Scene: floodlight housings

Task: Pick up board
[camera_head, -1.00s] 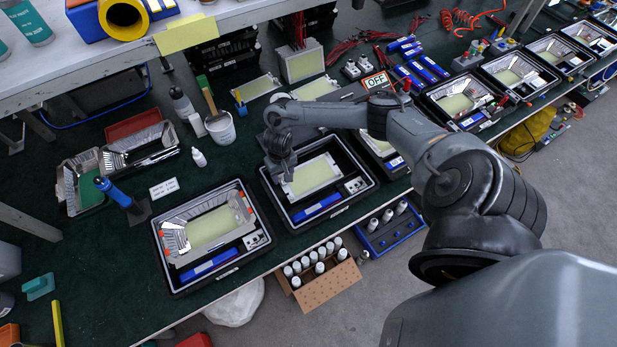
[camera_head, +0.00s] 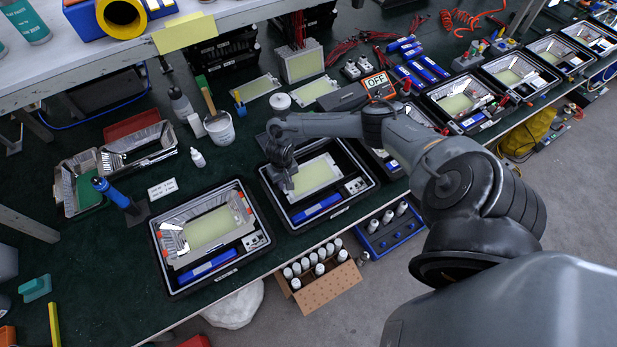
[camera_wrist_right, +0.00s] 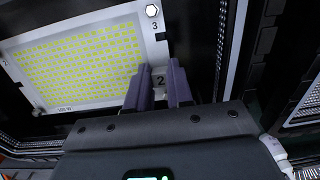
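The board (camera_head: 316,175), a pale plate with a yellow-green LED grid, lies in the black housing tray (camera_head: 345,213) at the middle of the bench. In the right wrist view the board (camera_wrist_right: 85,62) fills the upper left, with corners marked 3 and 2. My right gripper (camera_head: 286,186) is at the board's left end. The fingertips' contact with the board cannot be made out. My left gripper is not in view.
A second housing tray (camera_head: 160,262) with a board and reflector stands at left. A blue bar (camera_head: 317,207) lies in the middle tray. A white bucket (camera_head: 220,128) and a small bottle (camera_head: 198,158) stand behind. A cardboard box of bottles (camera_head: 330,287) is in front.

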